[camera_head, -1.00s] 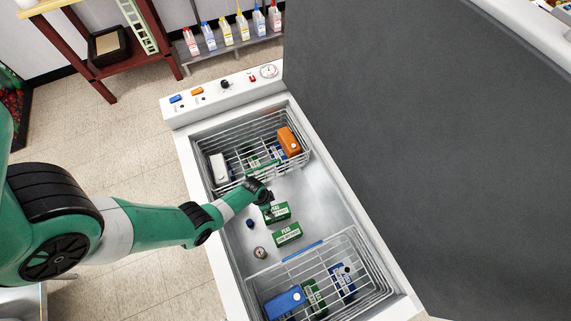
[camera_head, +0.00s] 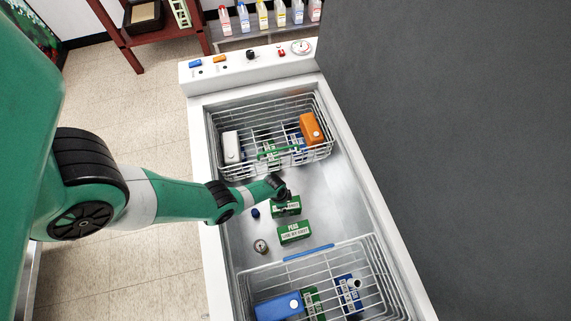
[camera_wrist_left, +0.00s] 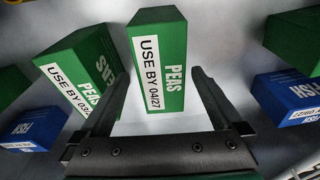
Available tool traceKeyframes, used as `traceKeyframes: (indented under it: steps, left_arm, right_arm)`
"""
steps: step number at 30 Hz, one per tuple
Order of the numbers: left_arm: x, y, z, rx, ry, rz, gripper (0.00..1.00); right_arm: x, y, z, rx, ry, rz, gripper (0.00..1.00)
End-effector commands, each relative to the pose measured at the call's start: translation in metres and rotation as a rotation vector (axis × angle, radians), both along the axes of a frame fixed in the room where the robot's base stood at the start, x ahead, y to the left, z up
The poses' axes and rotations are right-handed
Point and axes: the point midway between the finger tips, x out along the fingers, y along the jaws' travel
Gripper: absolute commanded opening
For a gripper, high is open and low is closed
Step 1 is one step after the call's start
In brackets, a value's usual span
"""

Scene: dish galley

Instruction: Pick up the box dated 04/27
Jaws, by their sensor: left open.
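In the left wrist view a green PEAS box with a white label reading USE BY 04/27 (camera_wrist_left: 160,62) lies between the fingers of my left gripper (camera_wrist_left: 161,76). The gripper is open, one finger on each side; contact is not visible. A second green PEAS box (camera_wrist_left: 75,72), its label reading USE BY 03 and partly hidden by the left finger, lies to the left. In the head view my left gripper (camera_head: 286,198) is over the upper of two green boxes (camera_head: 292,210), partly covering it. The lower green box (camera_head: 293,232) lies nearer. My right gripper is out of view.
A wire basket (camera_head: 222,165) with white, orange, green and blue items stands at the far end of the chest. Another basket (camera_head: 380,270) with blue and green items stands at the near end. A small round gauge (camera_head: 260,246) and a blue cap (camera_head: 255,213) lie between them.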

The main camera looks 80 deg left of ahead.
Motion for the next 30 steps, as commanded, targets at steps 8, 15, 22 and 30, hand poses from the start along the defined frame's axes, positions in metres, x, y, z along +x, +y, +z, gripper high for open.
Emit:
traceKeyframes:
  steps: [8,15,22,30]
  left_arm:
    - [0.008,0.002,-0.047,0.0,0.0,0.0,1.0]
    - [0.009,0.001,-0.049,0.0,0.0,0.0,1.0]
    - [0.009,0.001,-0.049,0.0,0.0,0.0,0.73]
    - [0.009,0.001,-0.049,0.0,0.0,0.0,0.24]
  right_arm:
    - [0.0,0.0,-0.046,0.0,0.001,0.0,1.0]
    - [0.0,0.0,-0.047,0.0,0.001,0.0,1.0]
    - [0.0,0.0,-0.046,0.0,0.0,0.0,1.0]
    - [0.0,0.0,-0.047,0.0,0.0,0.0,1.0]
